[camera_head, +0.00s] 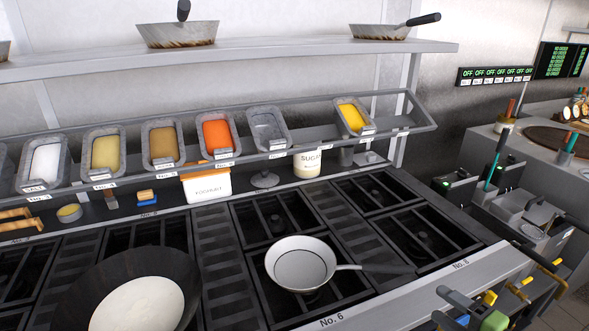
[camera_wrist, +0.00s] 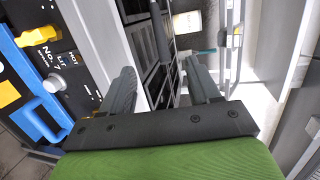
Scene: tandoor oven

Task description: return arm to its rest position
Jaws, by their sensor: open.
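My gripper (camera_head: 439,304) shows at the lower right of the head view, in front of the stove's front edge near the No. 8 label. Its grey fingers and part of its green body are visible. In the wrist view, my gripper (camera_wrist: 160,70) has its two grey fingers spread apart with nothing held between them. The rest of my arm is out of view.
A white pan (camera_head: 301,262) sits on the No. 6 burner, its handle pointing right. A dark pan (camera_head: 178,264) with white contents is at lower left. Colored handles (camera_head: 519,283) line the right. A blue handle (camera_wrist: 43,120) is left of my gripper.

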